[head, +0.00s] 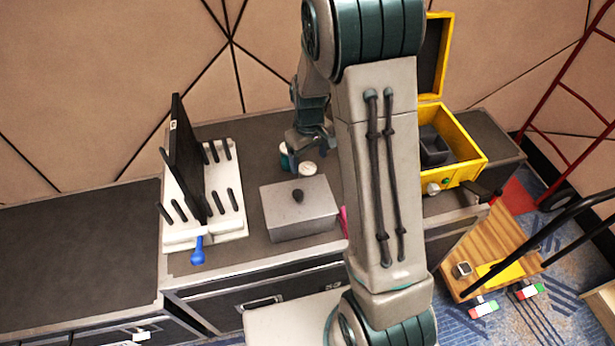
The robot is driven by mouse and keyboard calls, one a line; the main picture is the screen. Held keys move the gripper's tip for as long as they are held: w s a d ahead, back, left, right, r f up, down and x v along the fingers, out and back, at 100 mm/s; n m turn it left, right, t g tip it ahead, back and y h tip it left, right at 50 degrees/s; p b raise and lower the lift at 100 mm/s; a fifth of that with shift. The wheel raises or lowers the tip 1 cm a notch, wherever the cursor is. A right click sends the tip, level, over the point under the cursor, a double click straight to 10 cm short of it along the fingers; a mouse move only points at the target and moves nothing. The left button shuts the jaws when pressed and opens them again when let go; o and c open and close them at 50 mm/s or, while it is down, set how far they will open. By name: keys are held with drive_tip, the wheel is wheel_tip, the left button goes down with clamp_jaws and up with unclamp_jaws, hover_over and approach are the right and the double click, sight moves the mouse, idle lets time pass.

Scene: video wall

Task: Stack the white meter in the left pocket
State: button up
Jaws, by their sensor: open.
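My gripper (310,154) is open and points down over the dark case top, close behind the grey box. A small white round-topped item (308,168) is right at its fingertips; I cannot tell whether they touch. Another white-topped item (284,147) with a teal side is partly hidden just left of the gripper. I cannot tell if either is the white meter. The yellow case (470,147) stands open at the right, with a dark block-like insert (434,148) inside. My arm hides its left part, so a left pocket cannot be made out.
A grey lidded box (300,212) with a dark knob stands in front of the gripper. At left, a white rack (232,213) holds an upright black panel (184,150), with a blue-handled tool (198,250) at its front. A wooden cart (485,245) stands at right.

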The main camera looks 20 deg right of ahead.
sight(308, 168)
drive_tip(key=shift+w+a+f+p, duration=0.1)
drive_tip(key=shift+w+f+p, duration=0.05)
drive_tip(key=shift+f, duration=1.2)
drive_tip(key=shift+w+f+p, duration=0.15)
drive_tip(key=shift+f, duration=1.2)
drive_tip(key=c, duration=1.2)
drive_tip(key=shift+c, duration=0.2)
drive_tip(key=shift+r, duration=0.2)
